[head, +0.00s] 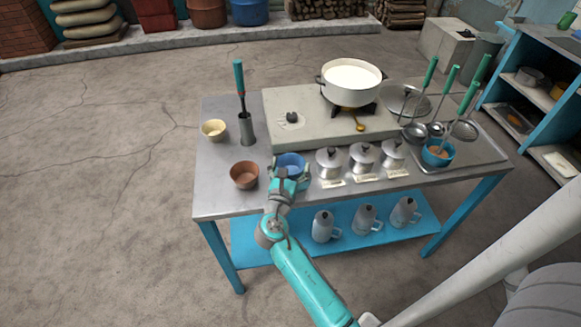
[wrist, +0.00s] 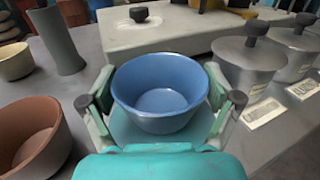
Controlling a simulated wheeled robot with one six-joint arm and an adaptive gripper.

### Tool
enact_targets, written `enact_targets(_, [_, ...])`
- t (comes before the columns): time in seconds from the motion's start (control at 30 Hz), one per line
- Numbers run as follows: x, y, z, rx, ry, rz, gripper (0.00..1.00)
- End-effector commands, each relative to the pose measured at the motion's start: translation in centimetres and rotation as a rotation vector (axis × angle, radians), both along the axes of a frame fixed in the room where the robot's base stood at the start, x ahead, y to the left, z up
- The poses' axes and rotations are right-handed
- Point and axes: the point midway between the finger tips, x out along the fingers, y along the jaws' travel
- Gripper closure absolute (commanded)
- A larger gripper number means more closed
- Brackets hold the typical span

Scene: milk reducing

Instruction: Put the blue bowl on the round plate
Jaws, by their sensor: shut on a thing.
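The blue bowl (head: 291,161) is at the front of the metal table, left of the lidded pots. In the wrist view the empty blue bowl (wrist: 160,88) sits upright between the two fingers. My gripper (head: 289,176) is shut on the bowl, with a finger at each side; it also shows in the wrist view (wrist: 163,100). I cannot tell whether the bowl touches the table. A round grey metal plate (head: 408,101) lies at the back right, beside the stove and behind the ladles. It looks empty.
A brown bowl (head: 244,174) stands close left of my gripper, a cream bowl (head: 214,129) farther back. Several lidded pots (head: 362,158) stand to the right. A white pot (head: 351,83) is on the burner.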

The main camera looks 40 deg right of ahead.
Motion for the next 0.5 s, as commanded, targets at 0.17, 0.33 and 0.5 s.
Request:
enact_targets(0.17, [0.01,0.02,-1.0,-0.001,-0.001,0.001,0.5])
enact_targets(0.33, [0.01,0.03,-0.98,-0.001,-0.001,0.001,0.5])
enact_targets(0.5, [0.01,0.02,-1.33,-0.001,0.0,0.001,0.5])
